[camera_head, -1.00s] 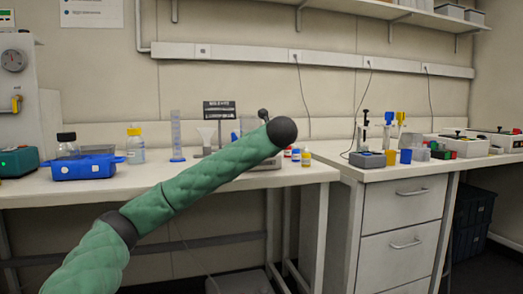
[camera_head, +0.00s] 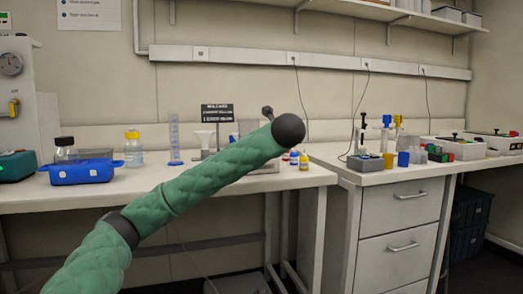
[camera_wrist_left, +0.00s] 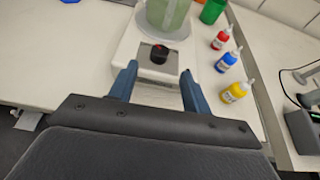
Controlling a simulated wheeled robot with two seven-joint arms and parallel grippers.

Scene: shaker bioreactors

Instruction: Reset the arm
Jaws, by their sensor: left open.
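My left arm (camera_head: 200,185), in a green quilted sleeve, reaches in from the lower left and ends in a dark rounded wrist above the bench in the head view. The gripper itself is hidden there. In the left wrist view my left gripper (camera_wrist_left: 158,82) is open, its two blue fingers apart with nothing held between them. Beyond the fingertips is a white device (camera_wrist_left: 140,52) with a black knob (camera_wrist_left: 159,54), and a clear vessel of green liquid (camera_wrist_left: 168,12) stands on it. My right gripper is not in view.
Red (camera_wrist_left: 221,40), blue (camera_wrist_left: 228,59) and yellow (camera_wrist_left: 236,92) bottles stand right of the device. A blue box (camera_head: 80,172), a clear bottle (camera_head: 134,150) and a cylinder (camera_head: 175,140) stand on the left bench. The right bench (camera_head: 390,178) holds several small items.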

